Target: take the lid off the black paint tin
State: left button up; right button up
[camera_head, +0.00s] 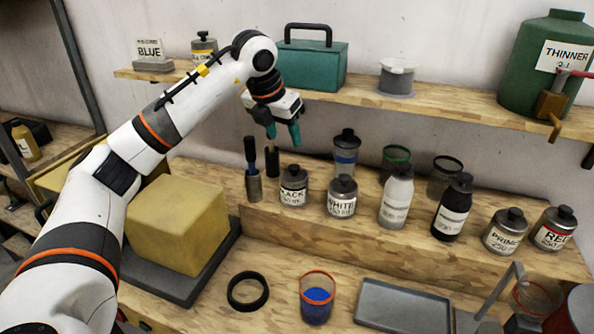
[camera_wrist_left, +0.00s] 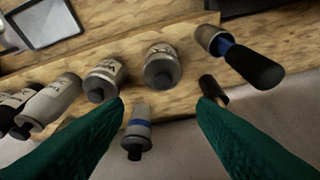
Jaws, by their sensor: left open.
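The black paint tin (camera_head: 294,190) is a small grey tin labelled BLACK, with a dark knobbed lid (camera_head: 294,170) on it. It stands upright on the raised wooden step, left of the white paint tin (camera_head: 342,199). My left gripper (camera_head: 283,136) has green fingers, spread apart and empty, above and slightly left of the black tin. In the left wrist view the black tin (camera_wrist_left: 161,66) appears beyond the gap between the fingertips (camera_wrist_left: 162,103), apart from them. My right gripper is not in view.
Brushes in a holder (camera_head: 254,183) stand close left of the black tin. A blue-banded bottle (camera_head: 346,152) stands behind the white tin. The upper shelf (camera_head: 450,100) runs behind. A black ring (camera_head: 248,291) and blue cup (camera_head: 317,298) are on the lower bench.

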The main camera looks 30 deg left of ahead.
pick_arm(q)
jog(key=p, duration=0.2)
send_over(294, 167)
jog(key=s, duration=0.2)
notch_tip(294, 167, down, 6)
jog(key=shift+r, duration=0.2)
jog(key=p+x, duration=0.2)
jog(key=x, duration=0.2)
jog(key=shift+a+f+p, duration=0.1)
jog(key=shift+f+p, duration=0.2)
jog(key=shift+f, duration=0.1)
jog(key=shift+w+f, duration=0.1)
jog(key=shift+f, duration=0.2)
jog(key=shift+r, duration=0.1)
jog(key=c, duration=1.1)
